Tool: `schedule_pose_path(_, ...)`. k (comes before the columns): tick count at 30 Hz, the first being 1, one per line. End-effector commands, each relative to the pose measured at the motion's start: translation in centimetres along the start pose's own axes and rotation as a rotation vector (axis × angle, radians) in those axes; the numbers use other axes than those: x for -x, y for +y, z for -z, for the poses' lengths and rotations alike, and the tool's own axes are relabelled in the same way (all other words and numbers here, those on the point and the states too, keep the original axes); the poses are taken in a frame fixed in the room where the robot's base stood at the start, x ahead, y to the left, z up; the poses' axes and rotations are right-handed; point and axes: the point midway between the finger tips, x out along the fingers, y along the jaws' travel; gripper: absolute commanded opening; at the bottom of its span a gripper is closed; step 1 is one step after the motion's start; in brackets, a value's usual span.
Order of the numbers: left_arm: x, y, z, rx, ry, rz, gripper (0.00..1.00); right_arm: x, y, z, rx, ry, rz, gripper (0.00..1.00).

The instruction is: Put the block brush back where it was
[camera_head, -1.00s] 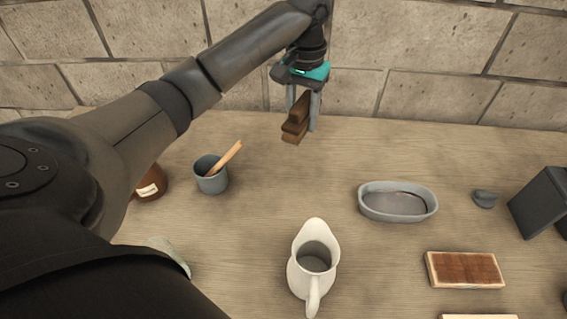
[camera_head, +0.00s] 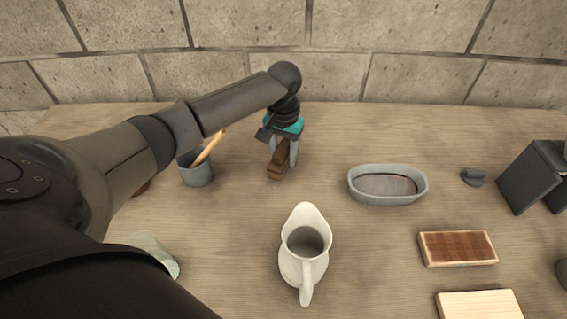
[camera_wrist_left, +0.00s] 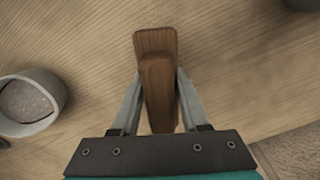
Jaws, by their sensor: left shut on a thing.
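The block brush (camera_head: 278,166) is a brown wooden block with a raised grip along its top. My left gripper (camera_head: 282,152) is shut on it, at the back of the table left of centre. The brush is low at the tabletop; I cannot tell whether it touches. In the left wrist view the brush (camera_wrist_left: 156,62) is between the two fingers (camera_wrist_left: 160,105), with bare wood around it. My right gripper is not in view.
A grey cup (camera_head: 196,172) with a wooden-handled tool stands left of the brush. A white pitcher (camera_head: 304,262) is in front, a grey oval dish (camera_head: 388,186) to the right. A brown-topped block (camera_head: 457,248) lies at right. The table between cup and dish is otherwise clear.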

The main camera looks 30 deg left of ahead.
Motion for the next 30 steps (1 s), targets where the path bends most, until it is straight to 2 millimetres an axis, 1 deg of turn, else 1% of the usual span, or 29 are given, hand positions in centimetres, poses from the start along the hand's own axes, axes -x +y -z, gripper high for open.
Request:
schedule_pose_path(1,-1.1,0.0,-0.1,0.001,-0.003,0.000,0.00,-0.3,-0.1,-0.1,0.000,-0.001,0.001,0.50)
schedule_pose_path(3,-2.2,0.1,-0.1,0.001,-0.004,-0.001,0.00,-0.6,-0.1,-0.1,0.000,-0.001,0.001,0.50)
schedule_pose_path(5,-2.9,0.1,-0.1,0.000,-0.003,-0.001,0.00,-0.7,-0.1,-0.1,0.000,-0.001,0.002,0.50)
schedule_pose_path(13,-2.9,0.0,0.0,0.000,-0.001,0.000,0.00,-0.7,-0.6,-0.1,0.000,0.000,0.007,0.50)
schedule_pose_path(17,-3.3,0.0,0.0,0.000,-0.001,0.000,0.00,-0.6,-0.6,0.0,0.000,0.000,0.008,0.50)
schedule_pose_path(18,-3.3,0.0,0.0,0.000,0.000,0.000,0.48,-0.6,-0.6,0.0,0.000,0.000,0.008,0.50)
schedule_pose_path(25,-3.3,0.0,0.0,0.000,0.000,0.000,0.74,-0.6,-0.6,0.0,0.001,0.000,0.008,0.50)
schedule_pose_path(30,-3.2,0.0,0.0,0.000,-0.001,0.000,0.75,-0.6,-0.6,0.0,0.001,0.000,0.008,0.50)
